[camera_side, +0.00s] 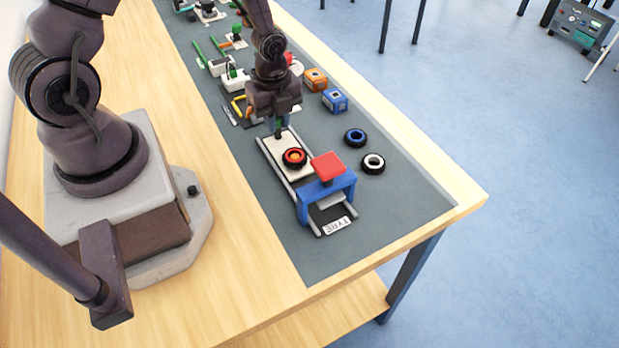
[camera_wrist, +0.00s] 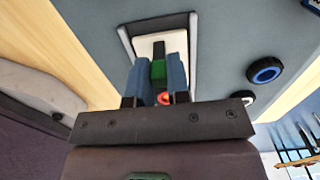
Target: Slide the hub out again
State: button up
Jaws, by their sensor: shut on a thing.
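The red hub (camera_side: 294,157) with a yellow centre lies on a white sliding plate (camera_side: 276,146) between two grey rails. It is outside the blue gantry (camera_side: 341,186), on the side near my gripper. A red block (camera_side: 327,167) sits on top of the gantry. My gripper (camera_side: 279,124) is at the plate's far end from the gantry. In the wrist view my gripper (camera_wrist: 158,75) is shut on a green and black upright handle (camera_wrist: 158,69). A little of the red hub (camera_wrist: 164,98) shows between the fingers; the rest is hidden.
A blue-centred tyre (camera_side: 355,138) and a white-centred tyre (camera_side: 373,163) lie right of the rails. Blue (camera_side: 335,100) and orange (camera_side: 315,80) boxes stand beyond. A "TYRE" label (camera_side: 337,226) lies at the near end. The front of the grey mat (camera_side: 400,215) is clear.

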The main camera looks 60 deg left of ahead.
jog(key=o, duration=0.8)
jog(key=shift+r, duration=0.1)
jog(key=shift+r, duration=3.4)
